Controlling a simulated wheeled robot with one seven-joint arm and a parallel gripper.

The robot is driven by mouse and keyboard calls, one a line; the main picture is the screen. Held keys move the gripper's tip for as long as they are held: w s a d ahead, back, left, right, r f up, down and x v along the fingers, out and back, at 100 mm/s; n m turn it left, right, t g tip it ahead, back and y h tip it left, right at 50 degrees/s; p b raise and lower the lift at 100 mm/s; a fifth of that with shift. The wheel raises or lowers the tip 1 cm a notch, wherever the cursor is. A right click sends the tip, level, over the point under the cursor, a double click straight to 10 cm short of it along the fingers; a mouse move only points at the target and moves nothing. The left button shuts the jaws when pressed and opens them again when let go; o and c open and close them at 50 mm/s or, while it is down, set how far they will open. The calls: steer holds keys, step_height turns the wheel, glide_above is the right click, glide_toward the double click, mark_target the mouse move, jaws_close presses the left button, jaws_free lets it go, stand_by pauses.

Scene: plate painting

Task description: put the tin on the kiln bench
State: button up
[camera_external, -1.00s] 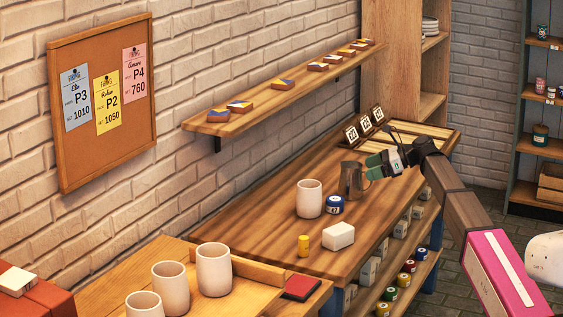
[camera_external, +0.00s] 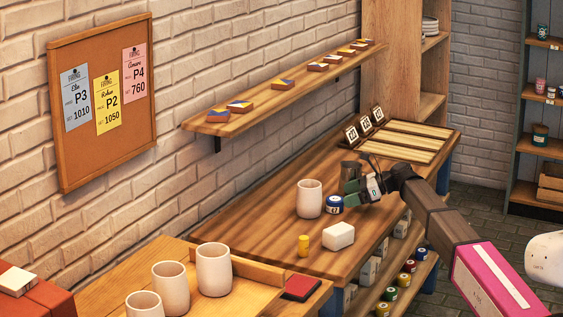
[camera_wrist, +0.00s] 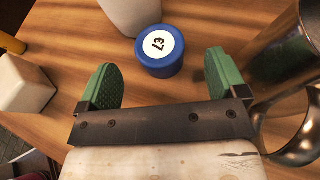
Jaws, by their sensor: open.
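A small round tin (camera_external: 334,205) with a blue lid stands upright on the wooden bench, just right of a white cup. My gripper (camera_external: 351,192) is just right of the tin in the external view. In the wrist view my gripper (camera_wrist: 162,78) has its two green fingers spread wide and empty, with the tin ahead of the gap between them, not in their grasp. Which surface is the kiln bench is not clear from these frames.
A white cup (camera_external: 309,199) stands close beside the tin. A metal jug (camera_wrist: 287,60) is close to my right finger in the wrist view. A white block (camera_external: 338,236) and a yellow cylinder (camera_external: 303,245) stand nearer the bench's front. Slatted boards (camera_external: 405,141) lie at the far end.

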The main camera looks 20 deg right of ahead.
mark_target(337, 198)
steer(key=x, duration=0.5)
steer(key=shift+a, duration=0.1)
steer(key=c, duration=1.2)
steer(key=shift+o, duration=0.2)
step_height(337, 198, up, 10)
